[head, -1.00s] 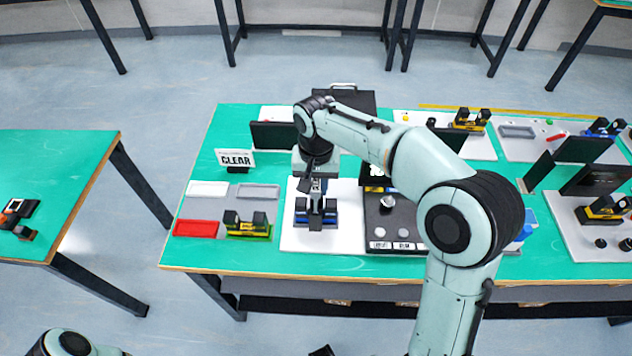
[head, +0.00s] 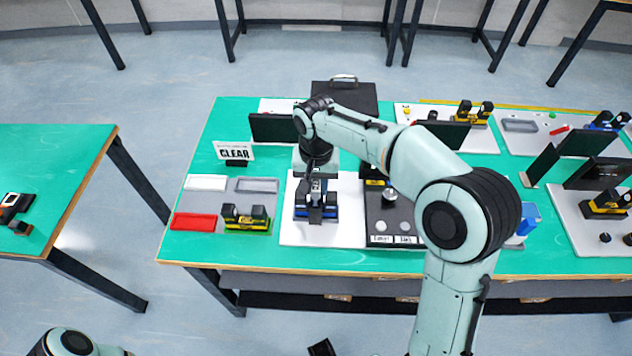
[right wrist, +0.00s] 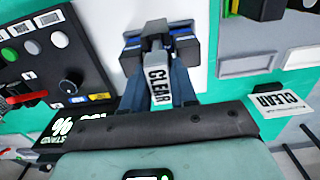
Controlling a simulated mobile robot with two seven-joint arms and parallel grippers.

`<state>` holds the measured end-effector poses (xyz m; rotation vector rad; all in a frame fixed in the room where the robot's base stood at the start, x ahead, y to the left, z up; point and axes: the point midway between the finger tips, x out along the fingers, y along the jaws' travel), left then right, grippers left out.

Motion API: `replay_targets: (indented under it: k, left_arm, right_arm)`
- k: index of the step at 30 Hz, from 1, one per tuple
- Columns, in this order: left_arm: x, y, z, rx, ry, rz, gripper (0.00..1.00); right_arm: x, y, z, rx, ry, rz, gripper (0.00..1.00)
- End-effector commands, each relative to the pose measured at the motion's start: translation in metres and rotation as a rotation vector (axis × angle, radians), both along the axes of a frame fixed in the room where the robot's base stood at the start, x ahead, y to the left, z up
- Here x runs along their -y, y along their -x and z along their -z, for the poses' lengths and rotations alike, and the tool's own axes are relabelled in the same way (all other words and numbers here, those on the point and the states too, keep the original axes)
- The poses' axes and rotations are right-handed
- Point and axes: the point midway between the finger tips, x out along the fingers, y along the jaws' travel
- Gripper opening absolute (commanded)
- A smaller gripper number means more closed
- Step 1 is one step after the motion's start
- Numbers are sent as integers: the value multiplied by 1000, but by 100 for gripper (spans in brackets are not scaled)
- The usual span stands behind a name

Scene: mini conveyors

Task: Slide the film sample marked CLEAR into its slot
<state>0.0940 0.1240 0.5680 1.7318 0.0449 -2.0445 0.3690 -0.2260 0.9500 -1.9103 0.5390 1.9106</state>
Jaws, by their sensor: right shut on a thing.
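My right gripper (right wrist: 160,85) is shut on the film sample (right wrist: 159,82), a pale narrow strip lettered CLEAR in the right wrist view. In the head view the right gripper (head: 316,196) points down over a blue and black holder (head: 301,213) on a white board (head: 295,235). In the right wrist view the holder's dark blocks (right wrist: 188,45) lie just beyond the sample's far end. That end overlaps the gap between the blocks; I cannot tell how far it is in.
A CLEAR sign (head: 235,152) stands behind a grey board with a red tray (head: 193,222) and a yellow-black holder (head: 246,218). A dark control panel (head: 397,216) with a knob is close right of the white board. A black case (head: 345,97) stands behind.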

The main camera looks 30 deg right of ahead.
Motion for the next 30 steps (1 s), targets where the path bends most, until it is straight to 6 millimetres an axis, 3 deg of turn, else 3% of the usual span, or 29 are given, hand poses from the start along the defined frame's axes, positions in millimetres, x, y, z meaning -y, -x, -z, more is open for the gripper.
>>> replay_targets:
  k: [15, 16, 18, 30]
  left_arm:
    - [0, 2, 5, -2, 0, 0, 43]
    - [0, 2, 5, -2, 0, 0, 43]
    - [0, 2, 5, -2, 0, 0, 43]
    - [0, 1, 3, -1, 0, 0, 43]
  right_arm:
    - [0, 0, 7, 0, 0, 0, 0]
    - [0, 0, 7, 0, 0, 0, 37]
    - [0, 0, 7, 0, 0, 0, 57]
    - [0, -1, -1, 2, 0, 0, 57]
